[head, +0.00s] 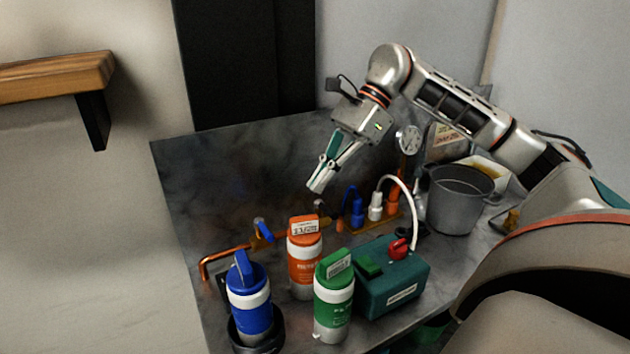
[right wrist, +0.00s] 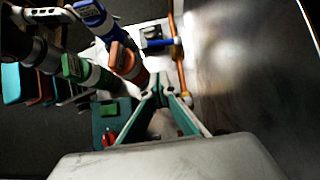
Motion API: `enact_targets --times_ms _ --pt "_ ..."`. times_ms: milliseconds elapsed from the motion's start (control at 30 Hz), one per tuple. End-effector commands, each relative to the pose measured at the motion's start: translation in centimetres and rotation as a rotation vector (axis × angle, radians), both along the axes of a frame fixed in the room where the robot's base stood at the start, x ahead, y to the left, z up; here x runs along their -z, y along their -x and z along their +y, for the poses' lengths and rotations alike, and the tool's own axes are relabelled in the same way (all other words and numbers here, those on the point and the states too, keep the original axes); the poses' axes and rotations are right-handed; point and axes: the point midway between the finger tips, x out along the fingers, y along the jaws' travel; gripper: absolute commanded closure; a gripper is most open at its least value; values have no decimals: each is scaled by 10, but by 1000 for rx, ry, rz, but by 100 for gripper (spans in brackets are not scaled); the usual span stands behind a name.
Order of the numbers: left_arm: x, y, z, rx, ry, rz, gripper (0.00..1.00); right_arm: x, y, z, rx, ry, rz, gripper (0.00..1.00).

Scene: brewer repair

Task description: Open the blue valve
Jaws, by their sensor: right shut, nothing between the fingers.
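The blue valve (head: 263,230) is a small blue handle on a copper pipe (head: 225,257) at the back left of the dark worktop. In the right wrist view the blue valve (right wrist: 157,43) shows as a blue bar beside the upright copper pipe (right wrist: 177,60). My right gripper (head: 317,187) is shut and empty, in the air above and to the right of the valve, apart from it. In the right wrist view its fingertips (right wrist: 160,86) point toward the pipe area, below the blue handle. My left gripper is not in view.
Blue (head: 249,300), orange (head: 304,262) and green (head: 333,303) bottles stand in front of the pipe. A teal box (head: 393,278) with a red knob is right of them. A grey bucket (head: 457,200) and a gauge (head: 409,139) stand behind it. The back panel's left is bare.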

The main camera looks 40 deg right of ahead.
Motion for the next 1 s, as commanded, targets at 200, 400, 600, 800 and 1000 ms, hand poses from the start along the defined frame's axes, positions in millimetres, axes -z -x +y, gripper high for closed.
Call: enact_targets --times_ms 200,400,600,800,1000 --pt "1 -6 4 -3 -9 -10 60 37 -5 29 -4 -1 5 100" --pt "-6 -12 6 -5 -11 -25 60 57 -11 55 -5 -4 0 100" --pt "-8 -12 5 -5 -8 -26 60 61 -16 76 -3 -2 0 100" --pt "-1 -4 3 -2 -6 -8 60 63 -17 83 -1 -1 1 100" --pt "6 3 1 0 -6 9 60 63 -17 83 0 -1 1 100"
